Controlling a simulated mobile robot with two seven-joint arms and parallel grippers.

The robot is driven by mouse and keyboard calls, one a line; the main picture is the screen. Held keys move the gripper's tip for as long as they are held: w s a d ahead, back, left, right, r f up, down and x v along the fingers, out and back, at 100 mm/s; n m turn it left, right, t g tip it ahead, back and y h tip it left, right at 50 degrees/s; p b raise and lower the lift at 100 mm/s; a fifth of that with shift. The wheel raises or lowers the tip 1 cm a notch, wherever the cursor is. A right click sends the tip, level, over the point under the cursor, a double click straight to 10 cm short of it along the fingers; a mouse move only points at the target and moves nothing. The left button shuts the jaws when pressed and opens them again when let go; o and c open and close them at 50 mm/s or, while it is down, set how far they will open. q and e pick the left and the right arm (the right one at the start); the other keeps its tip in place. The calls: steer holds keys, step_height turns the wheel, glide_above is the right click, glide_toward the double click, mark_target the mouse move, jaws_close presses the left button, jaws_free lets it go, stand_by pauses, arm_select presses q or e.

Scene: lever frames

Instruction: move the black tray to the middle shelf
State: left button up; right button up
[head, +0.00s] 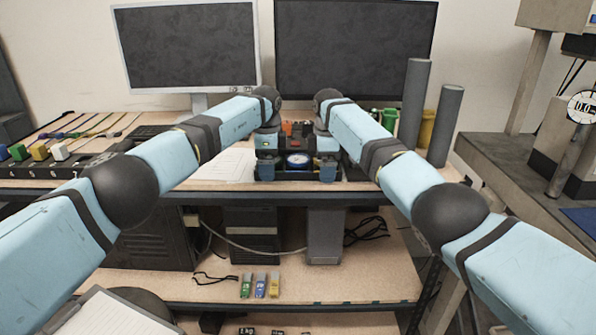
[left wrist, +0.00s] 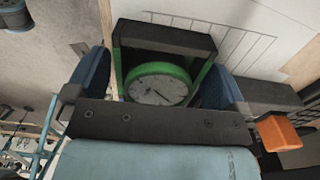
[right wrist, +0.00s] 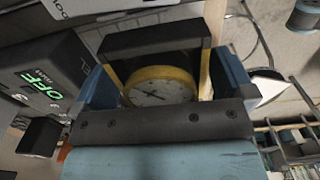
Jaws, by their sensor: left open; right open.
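The black tray (head: 299,175) sits on the bench top below the monitors, holding a blue-rimmed dial (head: 298,160) in its middle. My left gripper (head: 266,158) is open at the tray's left end. In the left wrist view its blue fingers stand either side of the tray's black end bar (left wrist: 165,38) and a green-rimmed dial (left wrist: 160,85). My right gripper (head: 328,158) is open at the right end, its fingers either side of the other end bar (right wrist: 155,38) and a yellow-rimmed dial (right wrist: 158,88). Whether the fingers touch the tray is unclear. The middle shelf (head: 345,288) is below the bench top.
Three small coloured items (head: 260,286) lie near the middle shelf's front edge. A dark computer case (head: 250,232) and a grey block (head: 325,235) stand behind, with loose cables. The shelf's right front is clear. Grey cylinders (head: 446,125) stand on the bench at right.

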arm_select(q)
steer(key=c, duration=0.8)
arm_select(e)
steer(key=c, duration=0.8)
arm_select(q)
steer(key=shift+r, duration=0.1)
step_height(320, 180, up, 5)
steer(key=p, duration=0.5)
arm_select(e)
step_height(320, 180, up, 5)
steer(key=shift+r, duration=0.1)
